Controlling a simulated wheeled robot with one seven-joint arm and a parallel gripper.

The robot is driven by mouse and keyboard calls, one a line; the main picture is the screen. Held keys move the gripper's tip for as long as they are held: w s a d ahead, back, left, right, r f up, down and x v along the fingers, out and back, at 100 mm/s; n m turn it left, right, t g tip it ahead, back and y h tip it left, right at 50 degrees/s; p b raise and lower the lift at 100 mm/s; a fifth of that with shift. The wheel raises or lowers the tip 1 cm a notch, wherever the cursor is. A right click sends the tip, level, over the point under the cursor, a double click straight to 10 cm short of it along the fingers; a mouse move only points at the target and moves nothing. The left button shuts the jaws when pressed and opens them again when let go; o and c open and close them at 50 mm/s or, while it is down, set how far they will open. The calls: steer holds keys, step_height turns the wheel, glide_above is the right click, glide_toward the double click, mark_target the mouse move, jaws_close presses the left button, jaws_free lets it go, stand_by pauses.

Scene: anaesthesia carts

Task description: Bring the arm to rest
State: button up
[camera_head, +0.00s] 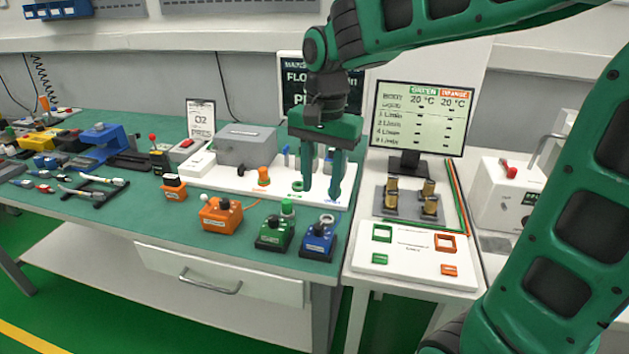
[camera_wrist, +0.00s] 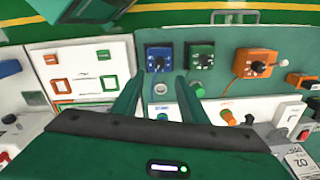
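My gripper (camera_head: 321,190) hangs from my green arm, fingers pointing down, above the right end of the green workbench. Its two green fingers stand apart with nothing between them. It also shows in the wrist view (camera_wrist: 157,88), where the fingers are spread and empty. In the head view the gripper hides part of the white base plate (camera_head: 226,178) behind it and part of the dark sign. Whether the fingertips touch anything below cannot be told for sure.
In front of my gripper stand a blue box (camera_head: 318,238), a green box (camera_head: 274,233) and an orange box (camera_head: 221,214). To the right are a white panel (camera_head: 405,262), brass-coloured parts on a grey plate (camera_head: 407,213) and a screen (camera_head: 419,117). The bench's left holds many tools.

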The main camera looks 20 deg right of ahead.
steer(key=s+d+f+n, duration=0.1)
steer(key=s+d+f, duration=0.2)
steer(key=s+d, duration=0.6)
steer(key=s+d+f+n, duration=0.2)
steer(key=s+d+f, duration=0.2)
steer(key=s+d, duration=0.5)
steer(key=s, duration=0.3)
steer(key=shift+s, duration=0.4)
steer(key=shift+f, duration=0.1)
steer(key=shift+w+f, duration=0.25)
steer(key=shift+w, duration=0.4)
